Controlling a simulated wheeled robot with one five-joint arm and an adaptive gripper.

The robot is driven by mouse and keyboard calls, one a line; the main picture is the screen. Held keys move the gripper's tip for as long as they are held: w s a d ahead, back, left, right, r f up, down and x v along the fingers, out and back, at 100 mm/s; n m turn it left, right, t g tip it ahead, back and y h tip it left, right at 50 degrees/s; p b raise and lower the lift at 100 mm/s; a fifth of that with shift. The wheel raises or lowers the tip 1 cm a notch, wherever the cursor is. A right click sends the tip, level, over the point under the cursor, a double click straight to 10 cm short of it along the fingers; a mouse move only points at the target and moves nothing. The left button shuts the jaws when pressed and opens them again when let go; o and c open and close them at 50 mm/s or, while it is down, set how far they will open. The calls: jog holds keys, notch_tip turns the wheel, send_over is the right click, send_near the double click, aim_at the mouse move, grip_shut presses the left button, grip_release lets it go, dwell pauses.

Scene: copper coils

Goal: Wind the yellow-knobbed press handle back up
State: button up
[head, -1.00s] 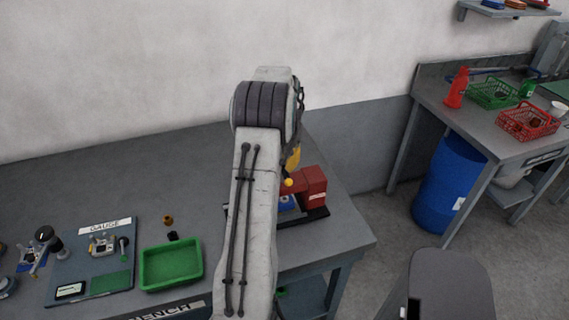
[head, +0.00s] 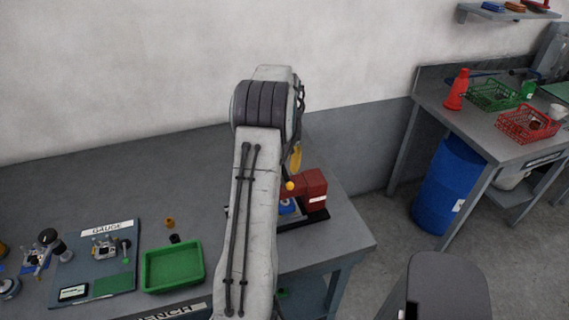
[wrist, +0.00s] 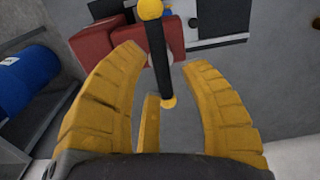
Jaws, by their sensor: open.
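The red press (head: 313,190) stands near the right end of the bench, partly hidden behind my arm in the head view. In the wrist view its red body (wrist: 92,45) is at the upper left. In the head view one yellow knob (head: 289,186) shows beside my arm; the fingers are mostly hidden.
A green tray (head: 172,267) and a gauge board (head: 97,262) lie on the bench to the left. A blue barrel (head: 447,187) stands on the floor at right, beside a second table (head: 480,130) with baskets and a red bottle.

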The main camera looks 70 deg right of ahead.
jog(key=shift+r+p, duration=1.8)
jog(key=shift+r, duration=0.8)
